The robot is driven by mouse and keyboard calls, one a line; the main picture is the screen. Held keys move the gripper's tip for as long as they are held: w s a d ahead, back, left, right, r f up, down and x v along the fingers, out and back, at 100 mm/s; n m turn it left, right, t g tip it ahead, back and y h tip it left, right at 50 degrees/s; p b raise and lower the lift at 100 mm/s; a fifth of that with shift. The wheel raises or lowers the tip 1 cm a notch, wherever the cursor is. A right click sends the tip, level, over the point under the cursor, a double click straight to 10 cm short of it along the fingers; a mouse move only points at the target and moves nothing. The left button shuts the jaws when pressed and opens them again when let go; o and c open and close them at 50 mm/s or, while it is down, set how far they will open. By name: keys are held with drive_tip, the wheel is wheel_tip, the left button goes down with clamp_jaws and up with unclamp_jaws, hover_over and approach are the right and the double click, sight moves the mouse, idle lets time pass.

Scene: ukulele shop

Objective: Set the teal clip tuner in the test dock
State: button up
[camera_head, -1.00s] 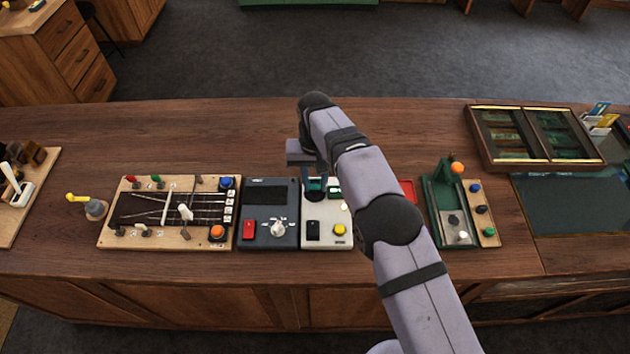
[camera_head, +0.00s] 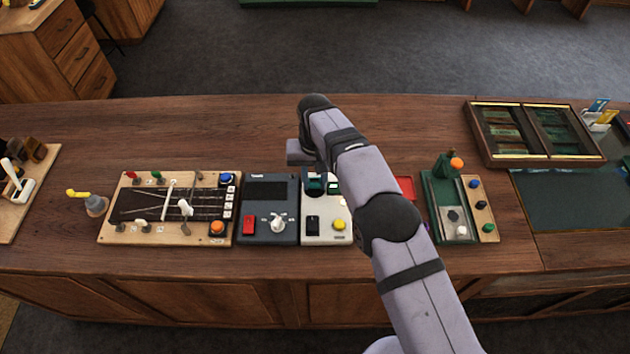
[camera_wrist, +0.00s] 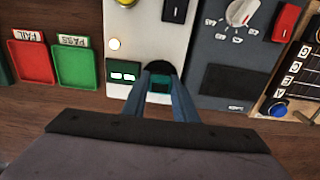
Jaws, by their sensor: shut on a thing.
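The white test dock (camera_head: 326,228) stands mid-counter, with a black switch, a yellow button and a small green display. My gripper (camera_wrist: 162,78) is over its far end, with the fingers pointing down and shut on the teal clip tuner (camera_wrist: 158,86). Only a teal strip of the tuner shows between the fingers, beside a dark round part. The tuner also shows small in the head view (camera_head: 315,183), below my wrist. I cannot tell whether it is seated in the dock. The display (camera_wrist: 124,76) has two lit windows, and a white lamp (camera_wrist: 113,44) glows near it.
A dark grey unit (camera_head: 270,222) with a red switch and white knob adjoins the dock. A fretted wooden board (camera_head: 120,232) lies left. Red (camera_wrist: 33,66) and green (camera_wrist: 75,66) labelled FAIL and PASS trays and a green fixture (camera_head: 434,230) lie on the dock's other side.

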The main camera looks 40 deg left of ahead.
sight(315, 180)
drive_tip(key=o, duration=1)
drive_tip(key=shift+s+d+f, duration=0.2)
drive_tip(key=shift+f, duration=0.5)
drive_tip(key=shift+w+d, duration=0.1)
drive_tip(key=shift+w, duration=0.05)
drive_tip(key=shift+w+r+p, duration=0.1)
drive_tip(key=shift+r+p, duration=0.5)
drive_tip(key=shift+r, duration=0.15)
wheel_tip(315, 180, up, 12)
drive_tip(key=b, duration=0.1)
drive_tip(key=shift+a, duration=0.35)
drive_tip(key=shift+r, duration=0.1)
